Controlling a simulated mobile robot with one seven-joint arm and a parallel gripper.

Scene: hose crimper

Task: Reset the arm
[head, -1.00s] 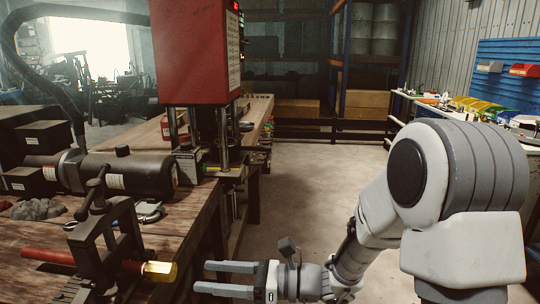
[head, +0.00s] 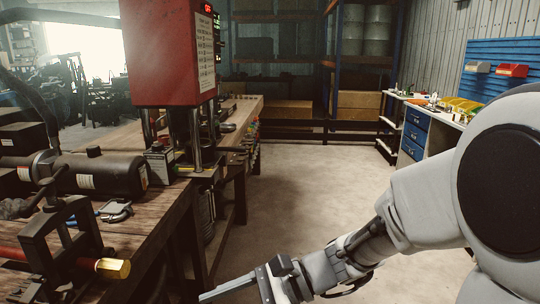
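My gripper (head: 235,288) is low in the head view, right of the workbench's front edge. One finger shows, pointing left; the rest is cut off by the bottom of the picture. I see nothing held, but I cannot tell how far apart the fingers are. My arm (head: 430,205) reaches in from the right side, bent down and to the left, over bare floor.
The wooden workbench (head: 150,212) fills the left, with a red press (head: 165,50), a black cylinder (head: 110,172) and a clamp (head: 60,230) on a red hose with a brass end (head: 113,268). Concrete floor (head: 300,190) is clear ahead. A bench with blue drawers (head: 416,133) stands at right.

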